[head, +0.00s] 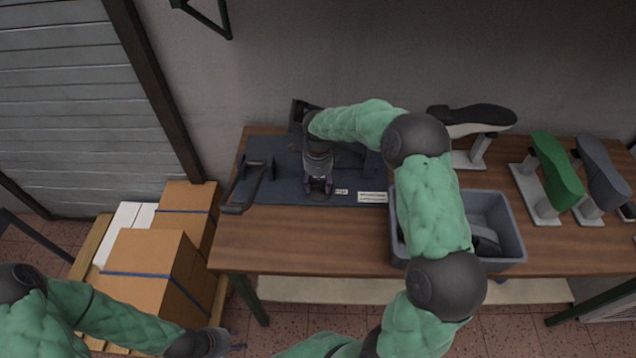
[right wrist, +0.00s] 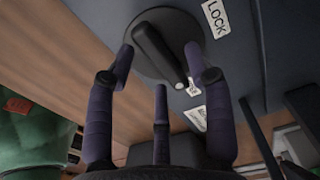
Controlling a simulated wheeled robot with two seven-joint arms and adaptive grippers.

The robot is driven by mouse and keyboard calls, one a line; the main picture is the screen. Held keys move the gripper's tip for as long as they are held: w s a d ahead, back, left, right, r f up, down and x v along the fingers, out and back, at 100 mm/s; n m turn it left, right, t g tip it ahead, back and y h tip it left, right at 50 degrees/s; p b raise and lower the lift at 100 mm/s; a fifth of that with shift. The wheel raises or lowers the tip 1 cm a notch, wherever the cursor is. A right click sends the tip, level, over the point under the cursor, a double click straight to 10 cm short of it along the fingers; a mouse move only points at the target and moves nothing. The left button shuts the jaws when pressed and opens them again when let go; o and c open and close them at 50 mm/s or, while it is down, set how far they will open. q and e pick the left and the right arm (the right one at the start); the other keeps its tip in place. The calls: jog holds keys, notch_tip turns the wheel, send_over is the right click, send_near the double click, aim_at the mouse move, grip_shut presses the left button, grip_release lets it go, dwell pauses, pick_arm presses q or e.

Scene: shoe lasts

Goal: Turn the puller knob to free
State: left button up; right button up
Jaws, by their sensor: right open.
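The puller (head: 282,165) is a dark blue-grey plate device with a lever, lying on the workbench. In the right wrist view its knob (right wrist: 158,50) is a black bar on a round dark disc, slanting from upper left to lower right. A LOCK label (right wrist: 216,18) sits at the disc's upper right; another label (right wrist: 197,117), partly hidden and unreadable, lies below right. My right gripper (head: 318,190) is open over the front of the puller; its fingers (right wrist: 160,62) stand around the knob with visible gaps. My left gripper (head: 238,341) hangs low, away from the bench, its fingers too small to judge.
A grey bin (head: 512,236) with dark items stands right of the puller, under my right arm. Shoe lasts on stands, including a green one (head: 556,168), fill the bench's right. Cardboard boxes (head: 140,270) are stacked left of the bench. The bench's front left (head: 270,240) is clear.

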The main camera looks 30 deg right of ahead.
aim_at(318, 186)
notch_tip(318, 186, up, 12)
jog(key=shift+f, duration=0.2)
dwell(0.7)
